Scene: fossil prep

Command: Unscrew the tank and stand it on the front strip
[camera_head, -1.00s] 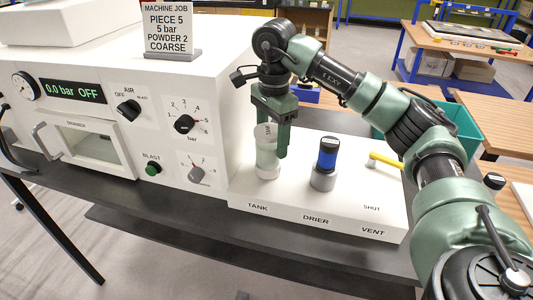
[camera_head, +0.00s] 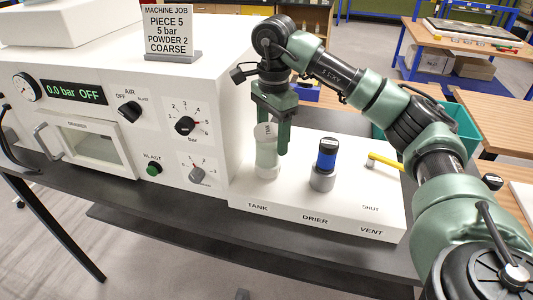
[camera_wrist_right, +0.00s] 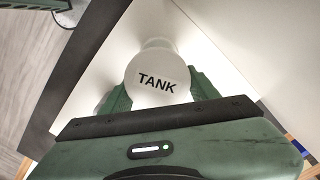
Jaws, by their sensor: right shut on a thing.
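The tank (camera_head: 267,158) is a pale, translucent upright cylinder above the TANK label on the white front strip (camera_head: 285,201). Its round white lid marked TANK shows in the right wrist view (camera_wrist_right: 157,82). My right gripper (camera_head: 272,150) comes down from above and is shut on the tank, one finger on each side. The tank's foot is at its round seat on the strip; I cannot tell whether it is still threaded in. My left gripper is not in view.
A blue and black drier (camera_head: 326,160) stands in a grey seat right of the tank. A yellow vent lever (camera_head: 385,162) lies further right. The white machine (camera_head: 215,110) with dials rises close on the left. The dark bench edge (camera_head: 290,245) runs in front.

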